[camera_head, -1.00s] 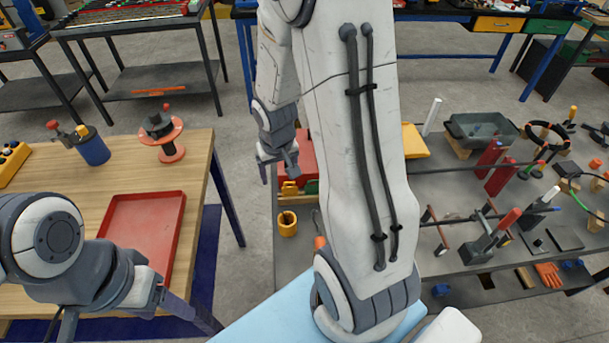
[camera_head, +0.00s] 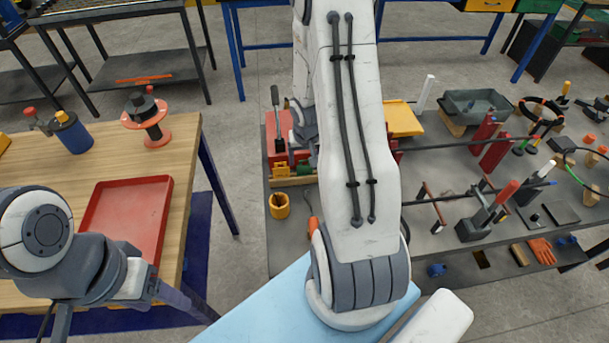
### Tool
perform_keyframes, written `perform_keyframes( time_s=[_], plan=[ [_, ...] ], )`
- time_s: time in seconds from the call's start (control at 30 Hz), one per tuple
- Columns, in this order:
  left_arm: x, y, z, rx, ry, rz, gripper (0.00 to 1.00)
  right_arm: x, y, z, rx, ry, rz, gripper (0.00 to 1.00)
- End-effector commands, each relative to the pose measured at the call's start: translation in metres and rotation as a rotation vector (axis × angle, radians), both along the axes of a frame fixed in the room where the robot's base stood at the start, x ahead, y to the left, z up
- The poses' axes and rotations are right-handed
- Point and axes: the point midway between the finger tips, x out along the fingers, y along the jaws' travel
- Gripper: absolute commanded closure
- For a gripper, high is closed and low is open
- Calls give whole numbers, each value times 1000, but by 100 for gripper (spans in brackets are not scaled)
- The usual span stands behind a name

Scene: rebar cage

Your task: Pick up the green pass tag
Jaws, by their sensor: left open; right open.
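A small green piece (camera_head: 304,166) shows beside a yellow piece (camera_head: 281,170) on a low holder, at the left end of the grey bench. It may be the green pass tag, but it is too small and too covered to be sure. My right gripper (camera_head: 304,148) is open and hangs just above and behind these pieces, partly hidden by my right forearm. I cannot tell whether it touches anything. My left gripper (camera_head: 125,316) is open and empty at the lower left, near the wooden table's front edge.
A red box (camera_head: 278,150) stands behind the holder, and a yellow cup (camera_head: 278,205) in front of it. My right arm hides the bench's middle left. A red tray (camera_head: 125,220) lies on the wooden table (camera_head: 185,135). Tools crowd the bench's right side.

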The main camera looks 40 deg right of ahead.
Motion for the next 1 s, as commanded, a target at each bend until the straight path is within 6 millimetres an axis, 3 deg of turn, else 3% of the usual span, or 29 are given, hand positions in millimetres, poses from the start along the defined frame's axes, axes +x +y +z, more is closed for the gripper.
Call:
perform_keyframes(
  time_s=[0.03, 0.13, 0.4, 0.43, 0.6, 0.87, 1.0],
  plan=[
    [0, 0, -13, 0, 0, 0, 36, 0, -1, -16, 1, 2, -1, 22],
    [0, 0, -22, 0, 0, 0, 36, 4, -4, -28, 0, 0, 0, 22],
    [0, 0, -21, 0, 0, 0, 36, 5, -5, -29, 0, 0, -1, 22],
    [0, 0, -21, 0, 0, 0, 36, 5, -5, -29, 0, 0, -1, 30],
    [0, 0, -21, 0, 0, 0, 36, 5, -5, -29, 0, 0, -1, 90],
    [0, 0, -19, 0, 0, 0, 36, 5, -5, -26, 0, 0, -1, 90],
    [0, 0, -5, 0, 0, 0, 36, 6, -5, -12, 0, 0, -2, 90]
  ],
)
